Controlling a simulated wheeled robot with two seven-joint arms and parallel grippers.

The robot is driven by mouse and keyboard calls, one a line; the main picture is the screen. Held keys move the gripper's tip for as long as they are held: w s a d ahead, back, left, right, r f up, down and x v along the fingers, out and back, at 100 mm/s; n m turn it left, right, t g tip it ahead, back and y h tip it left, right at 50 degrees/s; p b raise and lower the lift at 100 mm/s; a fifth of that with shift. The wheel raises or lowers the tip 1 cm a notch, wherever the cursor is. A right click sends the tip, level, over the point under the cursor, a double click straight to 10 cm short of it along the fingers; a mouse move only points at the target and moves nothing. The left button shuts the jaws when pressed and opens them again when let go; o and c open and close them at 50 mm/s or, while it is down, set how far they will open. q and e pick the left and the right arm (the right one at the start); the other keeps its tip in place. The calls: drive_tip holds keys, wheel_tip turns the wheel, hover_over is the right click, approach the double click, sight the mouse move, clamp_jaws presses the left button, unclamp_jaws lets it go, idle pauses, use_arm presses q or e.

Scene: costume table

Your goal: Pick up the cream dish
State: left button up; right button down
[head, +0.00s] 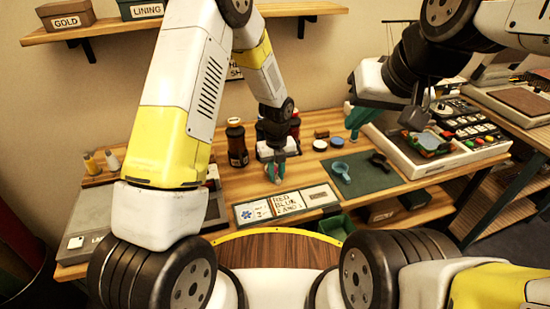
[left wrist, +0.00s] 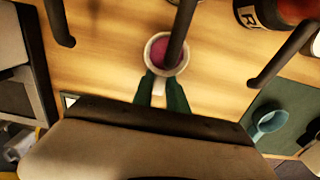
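The cream dish (left wrist: 149,52) is small and round with a cream rim, a short cream handle and a pink-purple inside. It is at the top middle of the left wrist view, partly covered by a dark bar. In the head view my left gripper (head: 275,174) points down at the table behind the label cards and mostly hides the dish. I cannot tell whether the dish touches the table. My right gripper (head: 354,128) is over the right side; its finger opening is unclear.
A dark bottle (head: 237,146) stands left of my left gripper. Label cards (head: 287,203) lie in front. A green mat (head: 365,183) with a blue scoop (head: 341,167) lies to the right, and two small pots (head: 320,145) (head: 337,142) stand behind it. A white tray (head: 425,160) is further right.

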use_arm(q)
clamp_jaws()
drive_tip(key=shift+r, duration=0.45)
drive_tip(key=shift+r, duration=0.35)
drive_tip(key=shift+s, duration=0.15)
